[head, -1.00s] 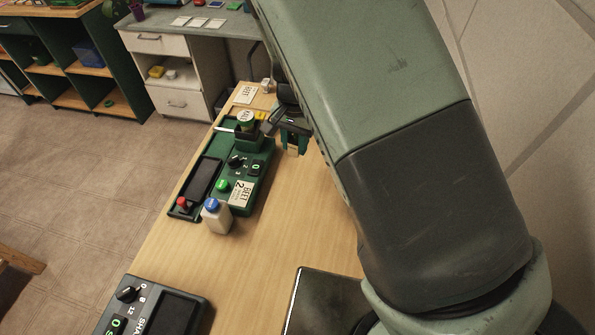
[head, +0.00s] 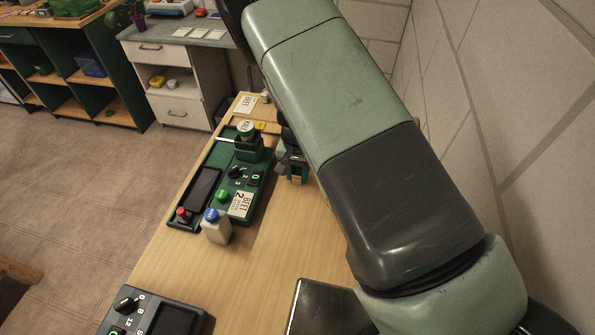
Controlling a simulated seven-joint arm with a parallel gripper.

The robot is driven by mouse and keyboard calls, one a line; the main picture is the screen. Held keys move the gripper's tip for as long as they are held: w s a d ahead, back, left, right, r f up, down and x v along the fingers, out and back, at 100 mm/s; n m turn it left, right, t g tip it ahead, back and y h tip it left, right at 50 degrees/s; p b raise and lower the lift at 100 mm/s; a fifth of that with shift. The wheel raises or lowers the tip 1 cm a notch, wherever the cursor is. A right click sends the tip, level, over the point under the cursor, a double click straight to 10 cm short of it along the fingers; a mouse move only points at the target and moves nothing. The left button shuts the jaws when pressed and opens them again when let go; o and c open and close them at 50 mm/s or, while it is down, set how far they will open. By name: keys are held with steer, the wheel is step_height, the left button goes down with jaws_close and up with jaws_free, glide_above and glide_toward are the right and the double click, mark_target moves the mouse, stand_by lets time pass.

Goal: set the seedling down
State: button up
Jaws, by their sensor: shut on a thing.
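My gripper (head: 296,172) is at the right of the green device on the wooden bench, partly behind my arm. It is shut on a small green and tan thing at its tips, too small and too covered to name. I cannot tell whether this thing touches the bench. No seedling shows clearly in it. A leafy plant in a purple pot (head: 139,20) stands far off on the grey counter.
The green device (head: 225,170) bears a lidded jar (head: 247,128), knobs and a "BEET 2" label (head: 240,204). Bare wood (head: 270,235) lies right of these. A dark panel (head: 322,308) is nearer.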

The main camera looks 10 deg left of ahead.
steer(key=shift+f, duration=0.1)
steer(key=o, duration=1)
